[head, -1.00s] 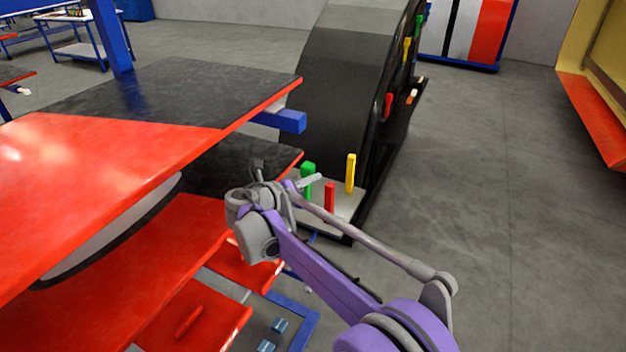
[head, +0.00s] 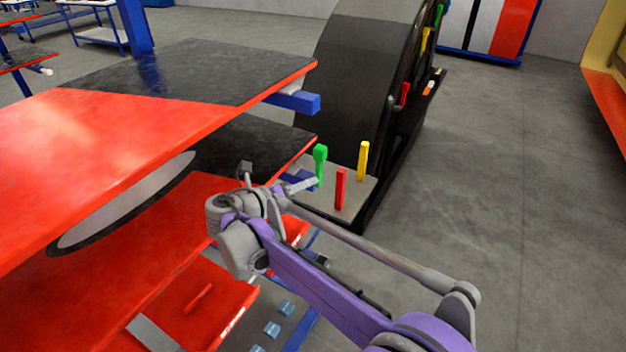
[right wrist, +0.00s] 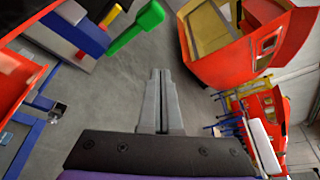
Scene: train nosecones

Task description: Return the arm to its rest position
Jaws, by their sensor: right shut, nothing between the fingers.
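My right arm (head: 320,285), purple and grey, reaches in from the lower right of the head view. Its gripper (head: 312,184) points right, close to the green handle (head: 320,160) in the picture; I cannot tell whether they touch there. In the right wrist view the gripper's grey fingers (right wrist: 160,78) are together with nothing between them. The green handle also shows in that view (right wrist: 140,25), up and left of the fingertips and apart from them. My left gripper is not in view.
A red handle (head: 340,188) and a yellow handle (head: 363,160) stand on a grey plate (head: 350,205) by the dark curved machine (head: 365,70). Red and black nosecone panels (head: 110,130) fill the left. Open grey floor (head: 520,200) lies to the right.

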